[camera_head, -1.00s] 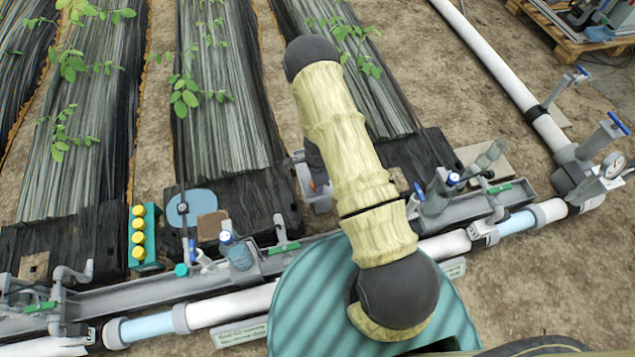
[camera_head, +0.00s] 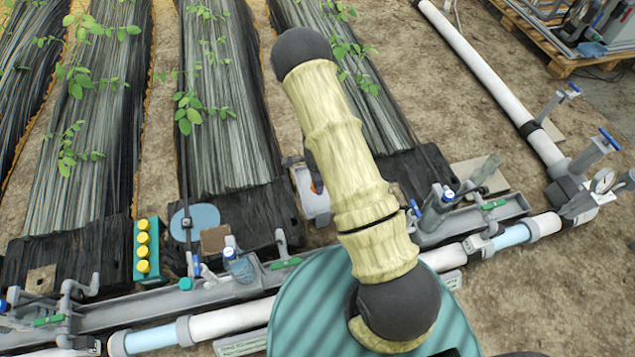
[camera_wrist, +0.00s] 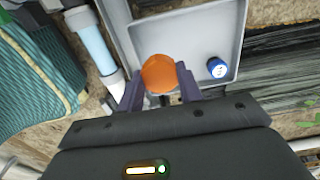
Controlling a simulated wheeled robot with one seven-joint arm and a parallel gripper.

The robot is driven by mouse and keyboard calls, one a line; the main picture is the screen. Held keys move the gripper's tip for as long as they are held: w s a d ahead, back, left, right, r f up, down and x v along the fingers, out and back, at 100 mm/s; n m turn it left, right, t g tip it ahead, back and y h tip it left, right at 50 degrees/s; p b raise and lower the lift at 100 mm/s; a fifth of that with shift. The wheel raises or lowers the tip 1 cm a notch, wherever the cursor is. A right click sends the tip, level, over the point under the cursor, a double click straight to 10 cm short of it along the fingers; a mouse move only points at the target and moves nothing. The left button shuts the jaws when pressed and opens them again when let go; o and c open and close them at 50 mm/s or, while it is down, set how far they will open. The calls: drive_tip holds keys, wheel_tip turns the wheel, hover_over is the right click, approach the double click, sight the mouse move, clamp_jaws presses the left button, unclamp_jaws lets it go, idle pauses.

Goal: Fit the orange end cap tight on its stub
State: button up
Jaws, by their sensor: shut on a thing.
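The orange end cap (camera_wrist: 159,74) is between the two dark fingers of my gripper (camera_wrist: 159,88) in the wrist view. The fingers are shut on its sides. Behind the cap lies the pale grey tray or channel (camera_wrist: 197,17). The stub cannot be made out in the wrist view; the cap and fingers may hide it.
A blue-topped fitting (camera_wrist: 217,68) stands in the grey channel right of my gripper. In the head view a white pipe (camera_head: 235,318) with clear blue sections runs along the channel. A green rack with yellow caps (camera_head: 147,250) stands at left. Planted black-film rows lie behind.

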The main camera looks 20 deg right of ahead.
drive_tip(key=shift+w+a+r+n, duration=0.15)
drive_tip(key=shift+w+r+n, duration=0.05)
drive_tip(key=shift+r+n, duration=0.3)
wheel_tip(320, 180, up, 14)
drive_tip(key=w+n, duration=0.1)
drive_tip(key=n, duration=1.6)
drive_tip(key=shift+w+r, duration=0.15)
drive_tip(key=shift+w, duration=0.25)
